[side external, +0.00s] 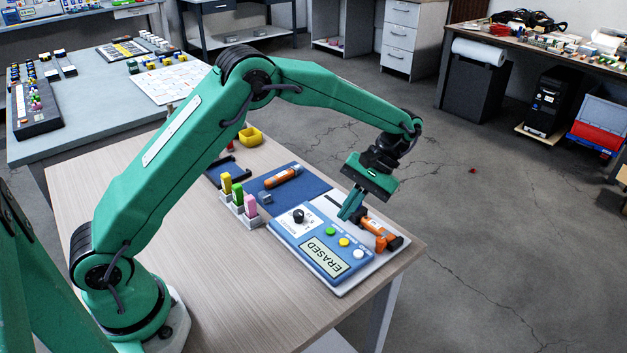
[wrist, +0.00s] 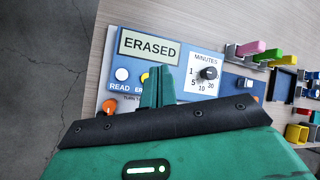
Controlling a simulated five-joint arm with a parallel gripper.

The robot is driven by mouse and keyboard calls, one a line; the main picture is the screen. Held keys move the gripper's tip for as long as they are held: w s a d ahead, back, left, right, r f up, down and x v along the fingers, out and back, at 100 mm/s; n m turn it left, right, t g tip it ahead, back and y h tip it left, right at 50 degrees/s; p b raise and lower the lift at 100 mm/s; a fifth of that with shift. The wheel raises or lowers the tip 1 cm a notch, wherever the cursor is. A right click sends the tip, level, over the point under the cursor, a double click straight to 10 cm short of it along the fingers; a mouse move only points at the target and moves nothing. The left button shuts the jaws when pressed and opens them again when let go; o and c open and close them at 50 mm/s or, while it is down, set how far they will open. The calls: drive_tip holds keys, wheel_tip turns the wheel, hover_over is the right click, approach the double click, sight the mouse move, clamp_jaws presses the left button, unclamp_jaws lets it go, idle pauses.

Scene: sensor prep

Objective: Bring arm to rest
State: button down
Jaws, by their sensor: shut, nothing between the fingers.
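My green gripper (side external: 349,212) hangs over the far right part of a blue device panel (side external: 284,239), with its fingers together and nothing held. It also shows in the wrist view (wrist: 157,88), where the fingers cover part of the button row. The panel's display (side external: 325,258) reads "ERASED". A black minutes dial (side external: 298,216) sits beside a row of white, yellow and green buttons. My arm is extended out over the table from its base.
Yellow, green and pink blocks (side external: 238,195) stand in grey holders. A blue mat (side external: 297,192) bears an orange cylinder (side external: 284,177). A yellow bin (side external: 250,136) stands behind. The table's front left is clear.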

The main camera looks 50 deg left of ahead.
drive_tip(key=s+a+r+m+t, duration=0.1)
drive_tip(key=s+a+r+t, duration=0.1)
drive_tip(key=s+r, duration=0.15)
drive_tip(key=s+a+r+m+t+h, duration=0.1)
drive_tip(key=s+r+t, duration=0.1)
drive_tip(key=r, duration=0.3)
drive_tip(key=s+a+r+t, duration=0.2)
drive_tip(key=r, duration=0.2)
drive_tip(key=s+a+r+m+t, duration=0.1)
drive_tip(key=s+t, duration=0.2)
drive_tip(key=s, duration=0.4)
drive_tip(key=s+a+r+m+t, duration=0.1)
drive_tip(key=s+a+m+t, duration=0.1)
drive_tip(key=s, duration=0.5)
drive_tip(key=shift+a+t, duration=0.25)
drive_tip(key=shift+t, duration=0.65)
drive_tip(key=shift+r, duration=0.1)
idle(1.5)
